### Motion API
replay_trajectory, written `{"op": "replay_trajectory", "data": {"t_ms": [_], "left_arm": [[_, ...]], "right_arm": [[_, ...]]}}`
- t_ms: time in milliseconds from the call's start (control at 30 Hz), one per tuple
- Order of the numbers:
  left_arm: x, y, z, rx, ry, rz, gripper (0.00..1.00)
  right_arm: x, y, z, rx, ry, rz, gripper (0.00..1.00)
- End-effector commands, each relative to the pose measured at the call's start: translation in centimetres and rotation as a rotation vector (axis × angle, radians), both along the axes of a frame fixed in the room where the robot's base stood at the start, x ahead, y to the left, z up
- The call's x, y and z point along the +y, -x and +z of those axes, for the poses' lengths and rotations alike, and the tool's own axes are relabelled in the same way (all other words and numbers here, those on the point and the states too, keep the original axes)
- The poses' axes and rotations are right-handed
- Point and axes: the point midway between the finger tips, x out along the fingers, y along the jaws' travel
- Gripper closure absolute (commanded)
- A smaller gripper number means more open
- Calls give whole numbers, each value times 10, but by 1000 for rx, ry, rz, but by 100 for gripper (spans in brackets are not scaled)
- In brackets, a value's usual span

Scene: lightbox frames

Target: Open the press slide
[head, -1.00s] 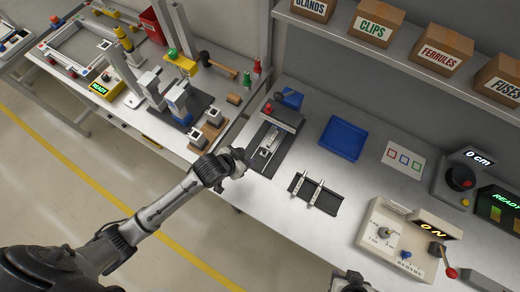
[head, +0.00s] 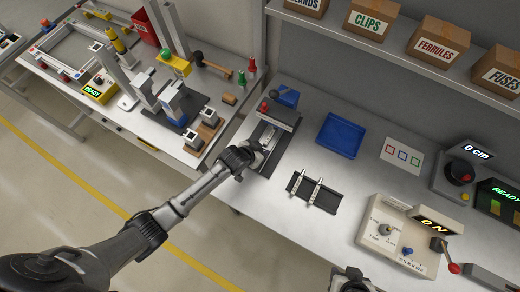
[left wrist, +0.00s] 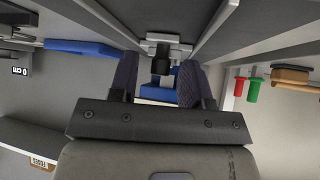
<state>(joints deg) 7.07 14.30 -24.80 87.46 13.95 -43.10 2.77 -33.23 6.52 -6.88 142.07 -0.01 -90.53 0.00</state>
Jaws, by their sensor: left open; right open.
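The press (head: 279,117) stands at the left end of the near bench in the head view. It has a grey top block, a red button and a dark base plate, and a pale slide part shows in front of the block. My left gripper (head: 262,152) is over the front of the press and hides part of it. In the left wrist view my open left gripper (left wrist: 160,84) has a dark knob (left wrist: 161,64) on a pale bracket ahead, between its fingers; I cannot tell whether they touch. My right gripper (head: 350,281) shows only partly at the bottom edge of the head view.
A blue tray (head: 340,136) and a black rack (head: 314,191) with two pale pieces lie right of the press. A control box (head: 400,236) reading ON stands further right. A shelf of cartons (head: 365,22) hangs above. The left bench holds tools and fixtures.

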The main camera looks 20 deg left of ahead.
Motion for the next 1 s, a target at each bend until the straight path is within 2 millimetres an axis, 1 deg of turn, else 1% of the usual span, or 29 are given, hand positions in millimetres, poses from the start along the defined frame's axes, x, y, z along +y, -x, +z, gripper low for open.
{"op": "replay_trajectory", "data": {"t_ms": [267, 700, 733, 1000], "left_arm": [[0, 0, 0, 0, 0, 0, 56], [0, 0, 0, 0, 0, 0, 98], [0, 0, 0, 0, 0, 0, 100], [0, 0, 0, 0, 0, 0, 100]], "right_arm": [[-1, 0, 0, 0, 2, 1, 57], [-3, 0, 0, -1, 11, 7, 57], [-3, 0, 0, -1, 11, 7, 57], [-2, 0, 0, -1, 7, 5, 57]]}}
